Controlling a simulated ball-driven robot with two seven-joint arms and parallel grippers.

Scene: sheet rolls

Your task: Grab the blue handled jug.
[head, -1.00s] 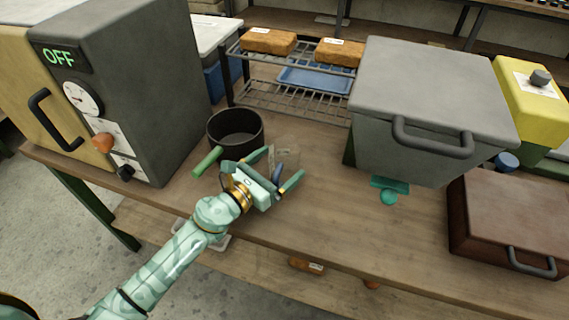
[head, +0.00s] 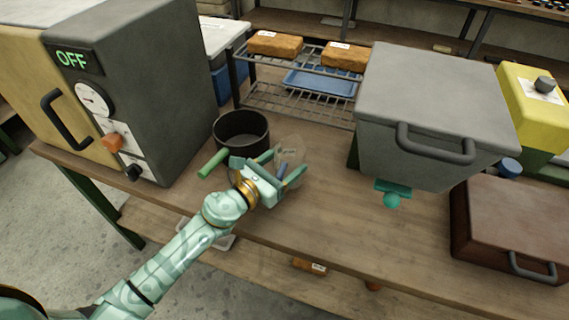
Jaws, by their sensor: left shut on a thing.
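The jug (head: 292,152) is a clear, see-through vessel on the wooden table, with a blue handle (head: 282,171) on the side facing me. It stands just right of the dark pot. My left gripper (head: 280,165) reaches in from the lower left and is shut on the jug at its handle. The fingers hide part of the jug, and its clear body is hard to make out. My right gripper is not in view.
A dark pot (head: 241,133) with a green handle (head: 213,163) stands close to my left gripper. A dark grey oven (head: 160,95) is at left, a wire rack (head: 285,100) behind. A grey lidded box (head: 425,105) and a brown case (head: 515,225) are at right. The table's middle front is clear.

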